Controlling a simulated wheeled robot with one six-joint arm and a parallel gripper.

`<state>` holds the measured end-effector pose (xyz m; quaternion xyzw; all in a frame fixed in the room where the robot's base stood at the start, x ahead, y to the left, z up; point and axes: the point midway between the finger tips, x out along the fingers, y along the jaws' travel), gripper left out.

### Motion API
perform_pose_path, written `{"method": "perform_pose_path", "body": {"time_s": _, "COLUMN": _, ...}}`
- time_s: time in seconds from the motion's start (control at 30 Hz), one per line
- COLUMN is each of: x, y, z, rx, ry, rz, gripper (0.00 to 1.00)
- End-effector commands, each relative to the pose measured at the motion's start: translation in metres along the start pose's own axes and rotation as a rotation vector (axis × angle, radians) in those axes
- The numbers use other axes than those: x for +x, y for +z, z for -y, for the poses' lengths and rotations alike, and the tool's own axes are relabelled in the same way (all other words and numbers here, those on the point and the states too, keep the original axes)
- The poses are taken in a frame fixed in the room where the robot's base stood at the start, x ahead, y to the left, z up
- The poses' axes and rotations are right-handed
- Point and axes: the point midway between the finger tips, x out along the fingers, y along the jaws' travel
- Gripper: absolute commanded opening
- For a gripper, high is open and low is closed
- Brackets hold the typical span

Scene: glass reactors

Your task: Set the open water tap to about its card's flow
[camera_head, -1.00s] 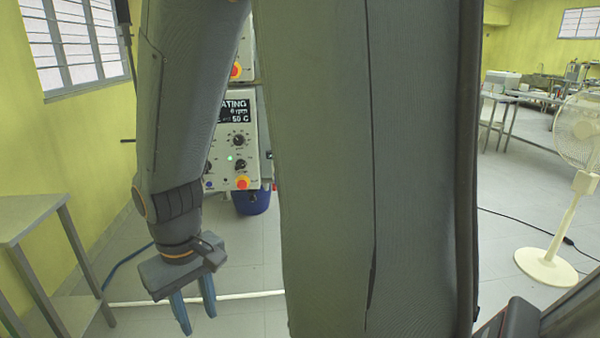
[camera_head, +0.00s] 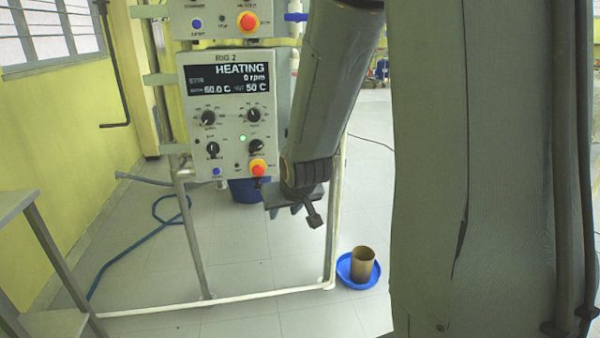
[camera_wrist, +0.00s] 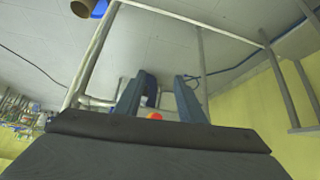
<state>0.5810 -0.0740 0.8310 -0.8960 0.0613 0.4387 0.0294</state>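My gripper (camera_head: 293,210) hangs low at the end of my arm, in front of and just right of the rig's control box. In the wrist view its two blue fingers (camera_wrist: 158,98) are spread apart with nothing gripped between them. I cannot make out a water tap or a flow card in either view. A blue fitting (camera_head: 296,17) sticks out at the right of the upper panel; I cannot tell what it is. The control box (camera_head: 190,130), labelled RIG 2, shows HEATING, 0 rpm and 50 C.
A metal frame (camera_head: 195,250) with a white floor rail (camera_head: 240,298) carries the box. A blue hose (camera_head: 125,250) lies on the floor. A brown pot (camera_head: 362,265) stands in a blue dish (camera_head: 345,268). A grey table (camera_head: 50,325) is at the left. A blue bucket (camera_head: 243,190) sits behind.

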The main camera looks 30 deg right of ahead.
Motion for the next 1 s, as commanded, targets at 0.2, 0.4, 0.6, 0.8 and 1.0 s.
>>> {"method": "perform_pose_path", "body": {"time_s": 0.2, "x": 0.08, "y": -0.077, "z": -0.056, "rx": 0.059, "ry": 0.058, "rz": -0.424, "gripper": 0.36}}
{"method": "perform_pose_path", "body": {"time_s": 0.4, "x": 0.097, "y": -0.124, "z": -0.097, "rx": 0.08, "ry": 0.104, "rz": -0.737, "gripper": 0.36}}
{"method": "perform_pose_path", "body": {"time_s": 0.6, "x": 0.094, "y": -0.141, "z": -0.115, "rx": 0.083, "ry": 0.124, "rz": -0.889, "gripper": 0.36}}
{"method": "perform_pose_path", "body": {"time_s": 0.8, "x": 0.101, "y": -0.157, "z": -0.119, "rx": 0.082, "ry": 0.126, "rz": -0.914, "gripper": 0.36}}
{"method": "perform_pose_path", "body": {"time_s": 1.0, "x": 0.12, "y": -0.181, "z": -0.123, "rx": 0.083, "ry": 0.126, "rz": -0.912, "gripper": 0.36}}
